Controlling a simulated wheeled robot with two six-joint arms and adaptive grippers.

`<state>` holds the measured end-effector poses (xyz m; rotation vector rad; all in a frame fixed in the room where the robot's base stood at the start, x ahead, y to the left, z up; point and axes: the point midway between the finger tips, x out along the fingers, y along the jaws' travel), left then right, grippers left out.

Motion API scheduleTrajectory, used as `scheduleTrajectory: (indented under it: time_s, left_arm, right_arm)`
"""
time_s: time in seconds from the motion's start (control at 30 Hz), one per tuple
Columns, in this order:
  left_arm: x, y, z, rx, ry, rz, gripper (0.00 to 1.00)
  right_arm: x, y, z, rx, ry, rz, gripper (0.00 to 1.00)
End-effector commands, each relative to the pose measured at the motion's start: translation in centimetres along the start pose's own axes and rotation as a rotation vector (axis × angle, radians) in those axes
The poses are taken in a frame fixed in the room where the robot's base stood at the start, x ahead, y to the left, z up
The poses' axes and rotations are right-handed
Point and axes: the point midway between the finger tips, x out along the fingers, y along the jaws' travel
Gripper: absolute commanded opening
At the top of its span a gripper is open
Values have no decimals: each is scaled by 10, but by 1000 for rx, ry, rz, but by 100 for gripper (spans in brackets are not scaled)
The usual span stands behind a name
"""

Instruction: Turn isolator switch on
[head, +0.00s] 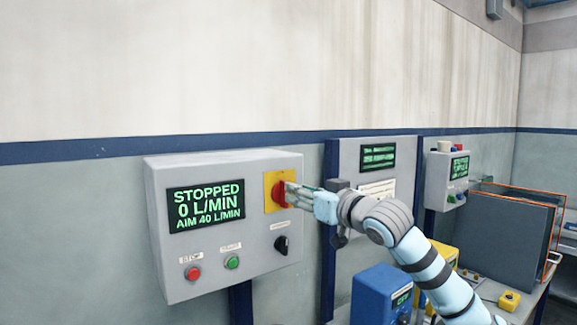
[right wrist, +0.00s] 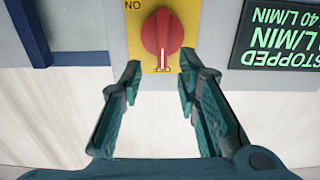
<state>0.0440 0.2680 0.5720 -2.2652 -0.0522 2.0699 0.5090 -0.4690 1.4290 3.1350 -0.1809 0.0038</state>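The isolator switch is a red rotary knob (head: 279,193) on a yellow plate (head: 268,177), at the upper right of a grey control box. In the right wrist view, which is upside down, the red knob (right wrist: 162,36) has its white mark by the OFF lettering; ON shows at the plate's other end. My right gripper (head: 289,194) is at the knob in the head view. In the right wrist view its two fingers (right wrist: 161,68) are apart, with nothing held between them, and their tips are near the knob's OFF end. Contact cannot be told. My left gripper is not in view.
The box's display (head: 206,205) reads STOPPED, 0 L/MIN, AIM 40 L/MIN. Below are a red button (head: 193,273), a green button (head: 232,262) and a black knob (head: 282,244).

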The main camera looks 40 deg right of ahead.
Motion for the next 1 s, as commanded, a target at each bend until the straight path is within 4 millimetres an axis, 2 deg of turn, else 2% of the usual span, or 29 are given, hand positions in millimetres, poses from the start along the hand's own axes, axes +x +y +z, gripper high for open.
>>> scheduleTrajectory:
  time_s: [0.03,0.23,0.57,0.77,1.0]
  left_arm:
    - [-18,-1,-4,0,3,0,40]
    - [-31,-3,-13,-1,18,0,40]
    - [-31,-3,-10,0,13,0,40]
    - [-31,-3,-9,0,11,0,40]
    - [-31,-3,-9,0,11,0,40]
  right_arm:
    - [12,-1,-10,11,1,-4,30]
    - [44,-2,-4,5,0,-4,30]
    - [51,-2,2,1,-1,-4,30]
    - [51,-2,2,1,-1,-4,1]
    - [51,-2,2,4,-1,-4,0]
